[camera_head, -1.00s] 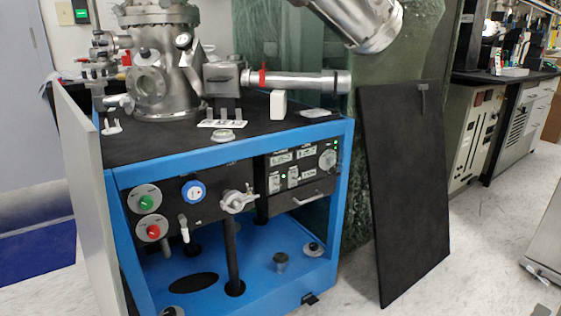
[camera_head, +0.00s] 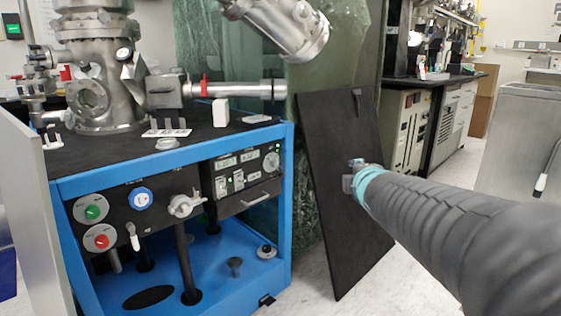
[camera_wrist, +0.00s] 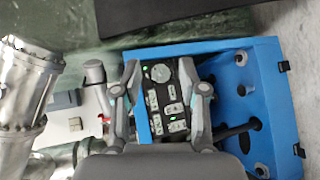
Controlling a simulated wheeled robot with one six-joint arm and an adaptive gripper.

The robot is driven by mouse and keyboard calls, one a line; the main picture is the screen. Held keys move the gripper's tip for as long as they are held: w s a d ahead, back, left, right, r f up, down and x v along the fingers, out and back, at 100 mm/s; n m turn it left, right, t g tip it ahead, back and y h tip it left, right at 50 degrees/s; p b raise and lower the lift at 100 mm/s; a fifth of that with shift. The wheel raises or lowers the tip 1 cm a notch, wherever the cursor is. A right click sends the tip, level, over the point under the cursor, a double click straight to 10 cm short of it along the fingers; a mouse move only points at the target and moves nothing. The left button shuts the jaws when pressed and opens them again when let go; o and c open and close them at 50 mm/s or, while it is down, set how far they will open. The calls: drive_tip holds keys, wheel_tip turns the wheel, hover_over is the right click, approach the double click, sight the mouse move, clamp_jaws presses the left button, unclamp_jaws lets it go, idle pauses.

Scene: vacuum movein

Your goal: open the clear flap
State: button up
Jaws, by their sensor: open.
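The control panel (camera_head: 243,173) on the blue cart's upper right has small displays, switches, a round dial and green lights. I cannot pick out the clear flap for certain; small pale pieces around the switches (camera_head: 230,182) are too small to tell apart. In the wrist view the panel (camera_wrist: 170,105) shows beyond my gripper (camera_wrist: 159,72), between its two spread fingers. My gripper is open, with nothing seen between the fingers. In the head view my gripper (camera_head: 354,176) is right of the panel, in front of the black board, apart from the panel.
The blue cart (camera_head: 170,168) carries a steel vacuum chamber (camera_head: 98,75). A valve handle (camera_head: 185,204) and a drawer handle (camera_head: 256,199) stick out nearby. A black board (camera_head: 330,230) leans to the right. A grey door panel (camera_head: 30,220) stands open at left.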

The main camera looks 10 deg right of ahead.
drive_tip(key=w+n+t+y, duration=0.3)
drive_tip(key=w+n+y, duration=0.2)
drive_tip(key=w+n, duration=0.65)
drive_tip(key=w+a+f+n+g+y, duration=0.3)
drive_tip(key=w+a+n+y, duration=0.5)
drive_tip(key=w+n, duration=0.4)
drive_tip(key=a+f+n, duration=0.1)
drive_tip(key=n, duration=0.2)
drive_tip(key=shift+w+a+f+b, duration=0.2)
drive_tip(key=shift+w+b, duration=0.1)
drive_tip(key=shift+b, duration=0.1)
clamp_jaws()
unclamp_jaws()
